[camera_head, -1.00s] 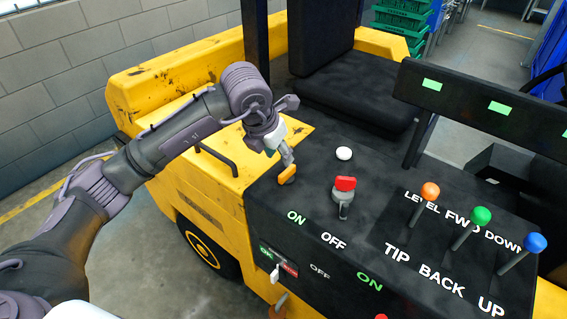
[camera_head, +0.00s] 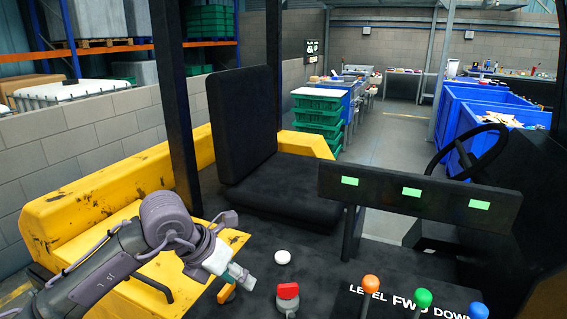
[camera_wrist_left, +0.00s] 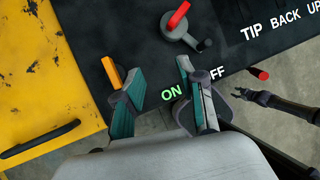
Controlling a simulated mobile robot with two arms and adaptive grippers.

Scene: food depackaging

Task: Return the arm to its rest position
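My left gripper (camera_head: 246,280) hangs over the left part of the black control panel (camera_head: 330,262). In the left wrist view its two teal-padded fingers (camera_wrist_left: 162,98) are apart with nothing between them. An orange lever (camera_head: 226,292) stands close to the fingers; in the left wrist view the lever (camera_wrist_left: 111,73) shows just beyond the left finger, and I cannot tell whether they touch. A red rotary switch (camera_head: 288,291) is to the right of the gripper. My right gripper (camera_wrist_left: 245,95) shows small at the right of the left wrist view; its fingers are too small to judge.
Orange (camera_head: 371,284), green (camera_head: 422,298) and blue (camera_head: 478,310) knobbed levers stand on the panel's right. A white button (camera_head: 282,257) is near the switch. The black seat (camera_head: 285,190), steering wheel (camera_head: 465,150) and black crossbar (camera_head: 420,195) are behind. Green crates (camera_head: 318,115) stand farther back.

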